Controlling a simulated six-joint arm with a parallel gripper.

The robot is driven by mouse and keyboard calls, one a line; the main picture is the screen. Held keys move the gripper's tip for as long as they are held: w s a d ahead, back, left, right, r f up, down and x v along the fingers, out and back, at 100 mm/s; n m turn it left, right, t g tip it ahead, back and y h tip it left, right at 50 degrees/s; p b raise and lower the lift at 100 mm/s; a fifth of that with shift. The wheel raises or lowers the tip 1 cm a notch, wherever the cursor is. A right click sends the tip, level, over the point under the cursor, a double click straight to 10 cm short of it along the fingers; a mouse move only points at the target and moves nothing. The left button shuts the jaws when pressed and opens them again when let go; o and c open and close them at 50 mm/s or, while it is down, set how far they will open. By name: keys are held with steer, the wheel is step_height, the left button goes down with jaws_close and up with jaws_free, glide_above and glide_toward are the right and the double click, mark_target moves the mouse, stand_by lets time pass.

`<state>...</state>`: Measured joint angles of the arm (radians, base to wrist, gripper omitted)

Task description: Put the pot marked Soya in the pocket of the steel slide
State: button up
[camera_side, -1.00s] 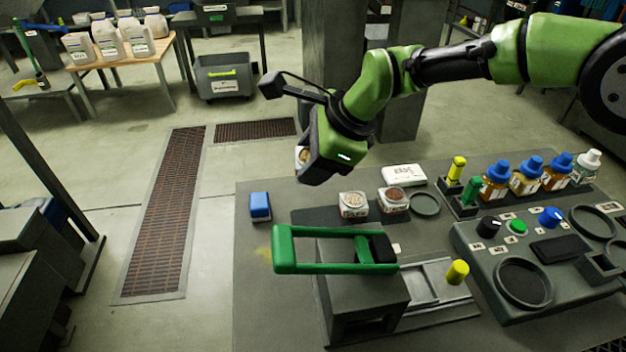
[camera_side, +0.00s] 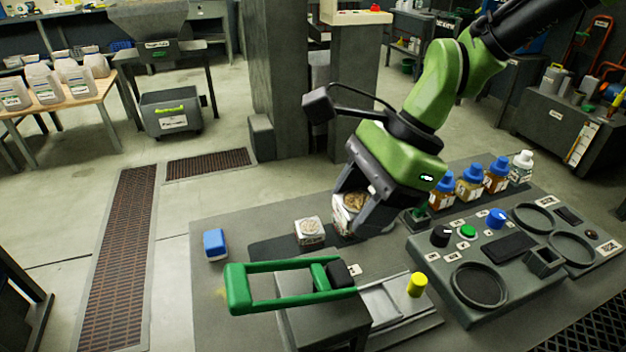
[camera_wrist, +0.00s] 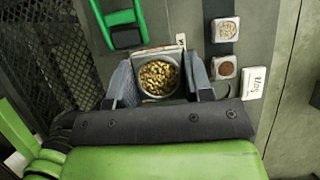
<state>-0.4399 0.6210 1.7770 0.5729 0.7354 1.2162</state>
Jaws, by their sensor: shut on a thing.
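I cannot read a name on this pot. In the side view it hangs above the bench, in front of one of the other pots. Two more pots stand on a dark strip: one (camera_side: 310,232) is clear in the side view, and both the upper pot (camera_wrist: 224,29) and the lower pot (camera_wrist: 224,68) show in the wrist view. The steel slide (camera_side: 393,303) with a yellow knob (camera_side: 416,285) lies in front and to the right. I cannot make out its pocket clearly.
A green lever frame (camera_side: 275,283) on a dark block lies in front of the pots. A control panel (camera_side: 485,250) with dials and rings, and several bottles (camera_side: 470,183), fill the right. A white box (camera_wrist: 254,82) lies beside the pots.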

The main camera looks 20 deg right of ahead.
steer(key=s+d, duration=0.3)
steer(key=s, duration=0.1)
steer(key=shift+a+f, duration=0.15)
steer(key=shift+f, duration=2.7)
steer(key=shift+a+f, duration=0.1)
steer(key=shift+f, duration=2.75)
steer(key=shift+f, duration=0.95)
steer(key=o, duration=1.5)
steer(key=shift+r, duration=4.5)
